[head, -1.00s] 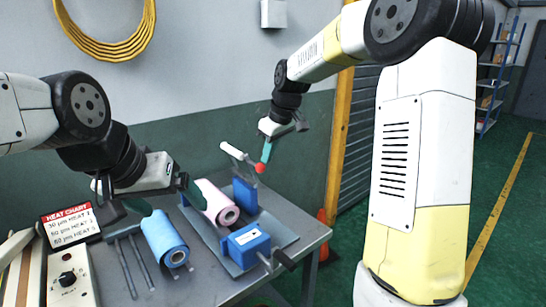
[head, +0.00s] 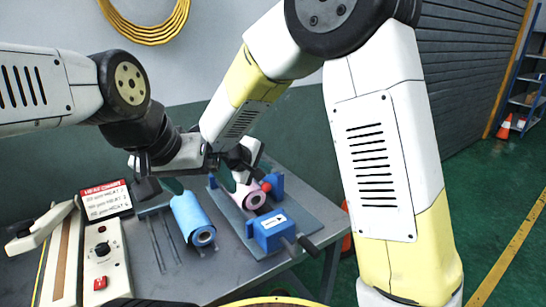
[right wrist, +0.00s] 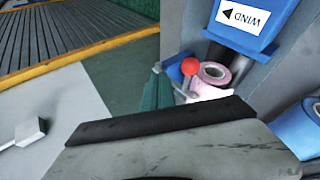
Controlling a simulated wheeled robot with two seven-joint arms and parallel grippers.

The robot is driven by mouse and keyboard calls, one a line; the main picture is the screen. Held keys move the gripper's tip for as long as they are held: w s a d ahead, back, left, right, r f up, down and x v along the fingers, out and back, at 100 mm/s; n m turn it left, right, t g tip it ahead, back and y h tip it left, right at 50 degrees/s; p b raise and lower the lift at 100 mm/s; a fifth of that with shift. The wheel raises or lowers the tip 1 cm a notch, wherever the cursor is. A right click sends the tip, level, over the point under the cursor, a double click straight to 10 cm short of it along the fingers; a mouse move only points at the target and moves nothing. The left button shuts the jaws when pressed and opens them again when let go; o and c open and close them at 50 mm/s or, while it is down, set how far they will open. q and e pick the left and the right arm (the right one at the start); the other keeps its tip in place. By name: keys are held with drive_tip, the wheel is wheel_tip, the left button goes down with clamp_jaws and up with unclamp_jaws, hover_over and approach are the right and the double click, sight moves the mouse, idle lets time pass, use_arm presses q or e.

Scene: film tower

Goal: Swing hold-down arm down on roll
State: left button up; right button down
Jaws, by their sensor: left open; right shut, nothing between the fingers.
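The pink roll (head: 243,192) lies on the blue winder, and its end shows in the right wrist view (right wrist: 214,73). The hold-down arm's red ball knob (head: 266,187) is low, close by the roll's end; it also shows in the right wrist view (right wrist: 189,66). Most of the bar is hidden behind my right gripper, so I cannot tell whether it touches the roll. My right gripper (head: 229,180) is shut and empty, just left of the knob over the roll. My left gripper (head: 172,185) is open and empty above the blue roll (head: 193,218).
The winder's blue block (head: 272,231) with a black-handled crank stands at the front of its grey plate. A heat chart sign (head: 106,200) and a sealer with a red switch (head: 102,260) are at the left. The grey table's (head: 215,285) front is mostly bare.

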drive_tip(key=shift+s+a+f, duration=0.15)
drive_tip(key=shift+a+f, duration=0.1)
drive_tip(key=shift+f, duration=0.3)
drive_tip(key=shift+s+a+f, duration=0.2)
drive_tip(key=shift+a+f, duration=0.05)
drive_tip(key=shift+f, duration=0.3)
drive_tip(key=shift+s+a+f, duration=0.15)
drive_tip(key=shift+a+f, duration=0.1)
drive_tip(key=shift+f, duration=0.3)
drive_tip(key=shift+r, duration=0.1)
